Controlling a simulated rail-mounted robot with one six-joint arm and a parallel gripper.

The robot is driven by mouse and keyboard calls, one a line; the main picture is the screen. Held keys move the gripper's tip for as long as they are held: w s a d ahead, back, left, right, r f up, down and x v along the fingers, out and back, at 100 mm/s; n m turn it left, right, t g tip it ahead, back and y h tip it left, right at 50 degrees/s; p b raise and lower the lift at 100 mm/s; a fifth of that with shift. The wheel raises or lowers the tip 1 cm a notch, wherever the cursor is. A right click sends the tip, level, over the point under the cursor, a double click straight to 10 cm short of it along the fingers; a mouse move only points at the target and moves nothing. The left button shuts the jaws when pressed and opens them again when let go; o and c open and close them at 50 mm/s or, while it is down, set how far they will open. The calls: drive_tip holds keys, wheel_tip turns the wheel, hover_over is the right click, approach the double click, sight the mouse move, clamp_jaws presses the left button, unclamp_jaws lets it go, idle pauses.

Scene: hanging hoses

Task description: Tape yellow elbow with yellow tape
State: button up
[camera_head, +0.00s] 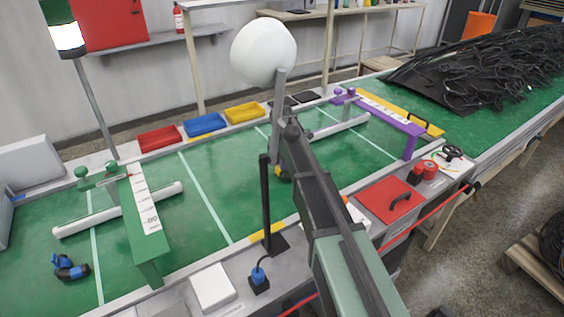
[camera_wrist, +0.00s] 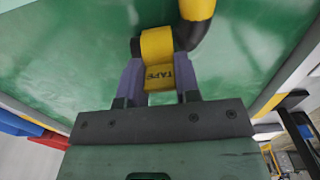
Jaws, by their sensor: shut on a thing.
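In the wrist view, my gripper (camera_wrist: 157,88) is shut on the yellow tape (camera_wrist: 158,76), whose lower face reads "TAPE". The yellow elbow (camera_wrist: 197,8) is just beyond it at the top, with a yellow end and a black bend. Black parts show on both sides of the yellow band between the fingers. The tape touches or overlaps the elbow there; I cannot tell whether it wraps fully around. In the head view, only a small bit of yellow (camera_head: 281,174) shows beside my arm, over the green table. My arm hides the gripper there.
A green stand (camera_head: 146,225) with a scale is on the left and a purple one (camera_head: 385,115) at the back right. A blue-and-black elbow (camera_head: 68,267) lies at the left. A black post (camera_head: 266,205) stands close to my arm. Red, blue and yellow bins line the back edge.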

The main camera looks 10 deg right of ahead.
drive_tip(key=shift+f+b, duration=0.6)
drive_tip(key=shift+f, duration=0.1)
drive_tip(key=shift+s+f+b, duration=0.25)
drive_tip(key=shift+b, duration=0.2)
idle(0.4)
drive_tip(key=o, duration=0.8)
drive_tip(key=shift+s, duration=0.1)
drive_tip(key=shift+o, duration=0.9)
wheel_tip(320, 180, up, 12)
drive_tip(key=p, duration=1.2)
drive_tip(key=shift+f, duration=0.4)
